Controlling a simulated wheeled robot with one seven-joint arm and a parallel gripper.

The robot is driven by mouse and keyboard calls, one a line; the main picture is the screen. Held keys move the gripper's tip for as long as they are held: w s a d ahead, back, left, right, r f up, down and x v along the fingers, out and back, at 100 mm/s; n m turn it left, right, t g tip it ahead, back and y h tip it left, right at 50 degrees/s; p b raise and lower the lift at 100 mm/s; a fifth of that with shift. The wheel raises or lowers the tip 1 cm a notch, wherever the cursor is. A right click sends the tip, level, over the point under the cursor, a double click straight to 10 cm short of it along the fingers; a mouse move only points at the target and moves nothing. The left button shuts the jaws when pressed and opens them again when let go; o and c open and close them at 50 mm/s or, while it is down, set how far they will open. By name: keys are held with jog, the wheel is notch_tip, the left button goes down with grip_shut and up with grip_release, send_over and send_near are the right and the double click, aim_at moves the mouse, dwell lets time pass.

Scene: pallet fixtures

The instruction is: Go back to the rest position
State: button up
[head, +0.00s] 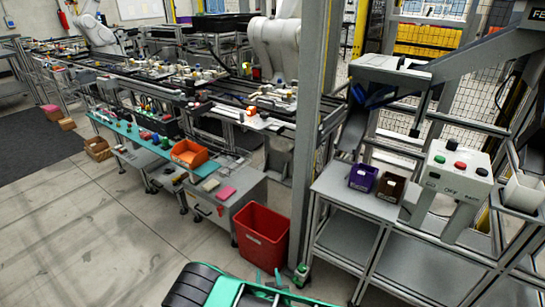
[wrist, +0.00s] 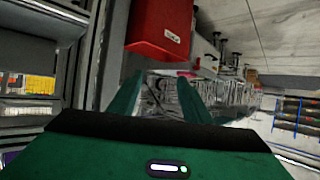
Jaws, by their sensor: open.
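My gripper (head: 268,277) shows at the bottom of the head view, low in front of the red bin, with part of my green and black arm beside it. In the wrist view my gripper (wrist: 158,95) has its two teal fingers spread apart. Nothing is held between them.
A red bin (head: 262,238) stands on the floor just beyond my gripper; it also shows in the wrist view (wrist: 160,25). A grey post (head: 310,130) rises beside it. A metal bench (head: 345,190) holds purple and brown boxes. Open floor (head: 110,230) lies left.

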jog(key=w+d+r+m+g+h, duration=0.1)
jog(key=w+d+r+m+h, duration=0.2)
jog(key=w+d+r, duration=0.3)
jog(key=w+d+r+m+g+h, duration=0.15)
jog(key=w+d+r+h, duration=0.25)
jog(key=d+r, duration=0.45)
jog(key=s+d+r+m+g+h, duration=0.1)
jog(key=s+d+r+m+g, duration=0.15)
jog(key=d+r, duration=0.55)
jog(key=s+d+r+m+g+h, duration=0.1)
jog(key=s+d+r+m+g, duration=0.15)
jog(key=d+r, duration=0.65)
jog(key=s+d+r+g+y, duration=0.1)
jog(key=s+d+r+g, duration=0.1)
jog(key=s+d+r, duration=0.35)
jog(key=s+d+r+g+y, duration=0.2)
jog(key=s+d+r+g, duration=0.1)
jog(key=s+d, duration=0.45)
jog(key=s+a+r+n+y, duration=0.1)
jog(key=s+r, duration=0.3)
jog(key=s, duration=0.6)
jog(key=s+a+r+y, duration=0.1)
jog(key=s+r+y, duration=0.2)
jog(key=s, duration=0.8)
jog(key=shift+s+r+n+y, duration=0.3)
jog(key=shift+r+n+y, duration=0.1)
jog(key=shift+r, duration=0.5)
